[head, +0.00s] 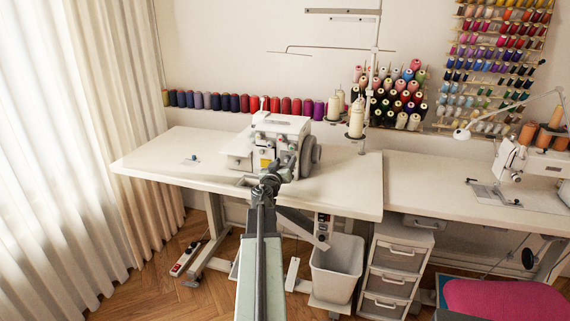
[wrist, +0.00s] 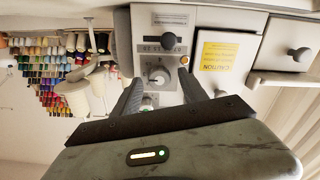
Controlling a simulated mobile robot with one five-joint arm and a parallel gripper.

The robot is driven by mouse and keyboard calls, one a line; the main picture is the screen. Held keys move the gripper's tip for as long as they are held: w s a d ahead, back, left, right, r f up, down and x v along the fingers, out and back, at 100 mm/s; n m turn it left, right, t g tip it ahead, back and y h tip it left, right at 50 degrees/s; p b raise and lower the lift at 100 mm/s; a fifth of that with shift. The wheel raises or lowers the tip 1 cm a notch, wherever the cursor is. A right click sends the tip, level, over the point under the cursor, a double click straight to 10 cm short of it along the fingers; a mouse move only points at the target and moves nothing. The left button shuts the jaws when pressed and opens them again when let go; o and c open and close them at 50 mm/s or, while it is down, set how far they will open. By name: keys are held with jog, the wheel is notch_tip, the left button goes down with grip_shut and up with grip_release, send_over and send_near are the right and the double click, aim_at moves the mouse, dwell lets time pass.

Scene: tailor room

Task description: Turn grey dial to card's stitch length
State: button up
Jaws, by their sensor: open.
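The grey dial (wrist: 158,75) sits on the pale front panel of a white sewing machine (head: 282,128), with a pointer mark too small to read. A strip of small marks (wrist: 160,44) lies beside it, unreadable here. My gripper (wrist: 159,78) is open, its two dark fingers on either side of the dial in the picture; I cannot tell whether they touch it. In the head view my gripper (head: 270,178) is at the machine's front and hides part of it. No stitch-length card can be made out in either view.
A yellow caution label (wrist: 218,54), an orange button (wrist: 184,60) and a dark knob (wrist: 170,18) are near the dial. The white table (head: 160,150) is mostly clear to the left. A grey bin (head: 337,268) and drawers (head: 395,265) stand below.

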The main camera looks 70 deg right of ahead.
grip_shut()
jog(key=shift+n, duration=0.5)
jog(key=n, duration=1.2)
jog(key=shift+n, duration=0.4)
jog(key=shift+f+n, duration=0.1)
jog(key=shift+n, duration=1.8)
